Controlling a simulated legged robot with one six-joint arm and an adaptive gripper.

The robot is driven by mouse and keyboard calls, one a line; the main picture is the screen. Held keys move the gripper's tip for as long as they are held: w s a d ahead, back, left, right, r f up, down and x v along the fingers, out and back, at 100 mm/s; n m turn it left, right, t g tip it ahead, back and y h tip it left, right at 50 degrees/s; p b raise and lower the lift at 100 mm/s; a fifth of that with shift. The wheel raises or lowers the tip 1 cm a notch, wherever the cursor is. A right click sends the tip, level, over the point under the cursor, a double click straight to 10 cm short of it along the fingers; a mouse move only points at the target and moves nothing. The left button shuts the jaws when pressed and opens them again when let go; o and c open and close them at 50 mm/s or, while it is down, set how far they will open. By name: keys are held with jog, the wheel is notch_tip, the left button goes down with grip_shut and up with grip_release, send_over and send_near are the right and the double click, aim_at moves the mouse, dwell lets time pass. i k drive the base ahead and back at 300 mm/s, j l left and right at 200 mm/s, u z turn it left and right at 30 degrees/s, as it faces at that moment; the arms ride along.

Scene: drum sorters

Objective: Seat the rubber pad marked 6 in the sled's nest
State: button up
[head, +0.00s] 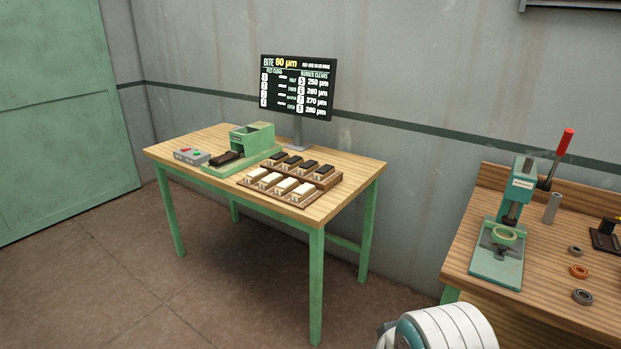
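A wooden rack (242,183) on the table holds a front row of cream pads (285,186) and a back row of dark pads (292,162). The marks on the pads are too small to read, so I cannot tell which is 6. A green machine (252,138) stands left of the rack. A dark brown piece, perhaps the sled (227,158), lies low at its front left. I cannot make out its nest or whether anything sits in it. My gripper is not in view.
A grey button box (192,156) stands at the table's left. A second bench (450,257) at right carries a green press (510,228) and several rings. Floor is clear before the table.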

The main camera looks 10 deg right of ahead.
aim_at(309, 166)
jog(key=i, duration=0.5)
jog(key=i+j+z, duration=0.15)
jog(key=i, duration=0.9)
jog(key=i+j+z, duration=0.15)
jog(key=i, duration=0.4)
jog(key=i+j, duration=0.2)
jog(key=i, duration=0.3)
jog(key=z, duration=0.05)
